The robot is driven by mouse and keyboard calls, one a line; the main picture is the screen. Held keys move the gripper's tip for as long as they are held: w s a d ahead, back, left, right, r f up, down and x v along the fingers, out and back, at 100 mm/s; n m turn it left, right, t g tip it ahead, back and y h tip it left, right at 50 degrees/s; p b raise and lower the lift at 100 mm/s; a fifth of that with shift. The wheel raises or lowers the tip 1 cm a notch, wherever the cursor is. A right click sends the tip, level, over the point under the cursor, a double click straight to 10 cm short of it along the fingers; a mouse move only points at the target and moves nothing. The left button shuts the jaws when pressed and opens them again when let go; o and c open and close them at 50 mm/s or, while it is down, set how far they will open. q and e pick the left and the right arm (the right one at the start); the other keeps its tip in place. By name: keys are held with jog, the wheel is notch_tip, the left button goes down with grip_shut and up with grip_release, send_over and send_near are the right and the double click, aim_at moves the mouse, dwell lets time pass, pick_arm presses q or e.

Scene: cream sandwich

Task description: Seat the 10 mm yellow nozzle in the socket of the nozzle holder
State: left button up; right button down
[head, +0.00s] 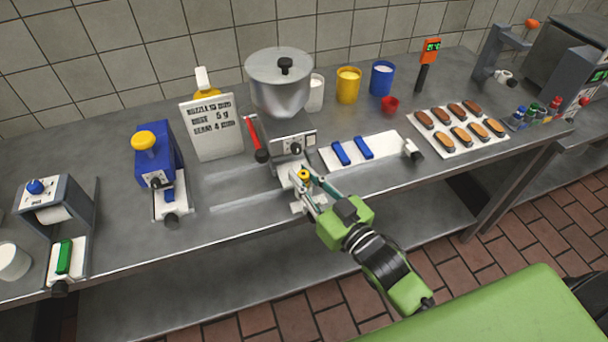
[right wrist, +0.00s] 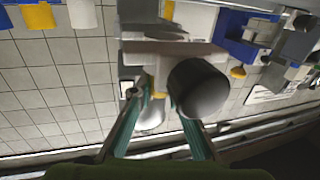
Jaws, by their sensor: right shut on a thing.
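The yellow nozzle (head: 304,174) shows as a small yellow piece with a dark top, just in front of the steel hopper machine (head: 284,90). My right gripper (head: 304,184) is shut on it. In the right wrist view a bit of the yellow nozzle (right wrist: 158,84) shows between the fingertips (right wrist: 157,97). A pale block (head: 286,172) at the machine's front, beside the fingers, looks like the nozzle holder. Its socket is hidden, and I cannot tell whether the nozzle touches it. In the right wrist view a dark rounded knob (right wrist: 200,88) sits close by the right finger. My left gripper is not in view.
A red lever (head: 257,142) and a printed sign (head: 212,128) stand left of the hopper. A white board (head: 378,149) with blue pieces lies to the right, and a tray (head: 457,146) of pastries beyond it. A blue device (head: 157,160) stands left. Bare steel counter (head: 228,182) lies between.

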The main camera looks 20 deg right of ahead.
jog(key=shift+f, duration=0.15)
jog(key=c, duration=1.9)
grip_release()
jog(key=shift+s, duration=0.1)
jog(key=shift+b+v, duration=1.2)
jog(key=shift+v, duration=4.75)
jog(key=shift+d, duration=0.1)
